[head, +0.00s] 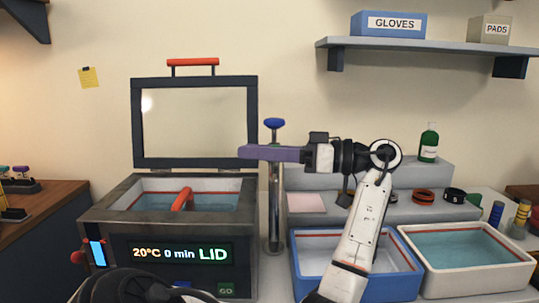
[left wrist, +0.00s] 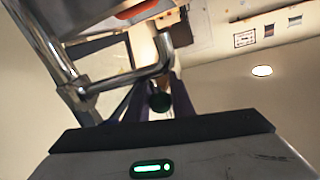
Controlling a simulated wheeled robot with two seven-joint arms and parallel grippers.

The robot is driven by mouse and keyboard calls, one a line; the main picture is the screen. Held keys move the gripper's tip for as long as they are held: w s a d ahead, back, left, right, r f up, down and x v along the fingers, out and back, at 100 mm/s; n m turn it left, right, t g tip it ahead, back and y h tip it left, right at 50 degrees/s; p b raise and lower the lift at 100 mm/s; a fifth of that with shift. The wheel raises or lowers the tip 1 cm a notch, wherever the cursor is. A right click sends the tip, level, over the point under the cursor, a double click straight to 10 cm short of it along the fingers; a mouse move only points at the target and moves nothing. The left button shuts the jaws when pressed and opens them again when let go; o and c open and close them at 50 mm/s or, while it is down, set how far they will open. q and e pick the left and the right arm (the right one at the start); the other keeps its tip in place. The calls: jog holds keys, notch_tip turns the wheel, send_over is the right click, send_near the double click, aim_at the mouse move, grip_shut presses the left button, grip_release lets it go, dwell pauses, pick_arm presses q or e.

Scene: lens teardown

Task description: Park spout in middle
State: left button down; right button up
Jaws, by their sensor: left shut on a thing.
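The spout is a shiny metal tap with an upright post (head: 274,215) and a blue knob (head: 274,122) on top. The post stands between the ultrasonic-style tank and the blue basin. My left gripper (head: 262,153) has purple fingers pointing left, level across the upper post, and hides part of the tap. In the left wrist view the bent metal pipe (left wrist: 150,72) runs up to my fingers, with a dark green round piece (left wrist: 160,101) between them. The gripper is shut on the spout; the exact contact is partly hidden. My right gripper is out of view.
The tank (head: 150,215) at left has its framed lid (head: 137,120) raised, with a red handle inside. A blue basin (head: 410,280) and a white basin (head: 480,286) with liquid stand at right. A green bottle (head: 428,145) stands on the ledge behind. A shelf (head: 425,43) hangs above.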

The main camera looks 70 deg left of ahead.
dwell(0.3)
pick_arm(q)
jog(key=c, duration=1.6)
grip_release()
jog(key=shift+o, duration=0.2)
jog(key=shift+w, duration=0.1)
jog(key=b+v, duration=0.1)
jog(key=v, duration=0.9)
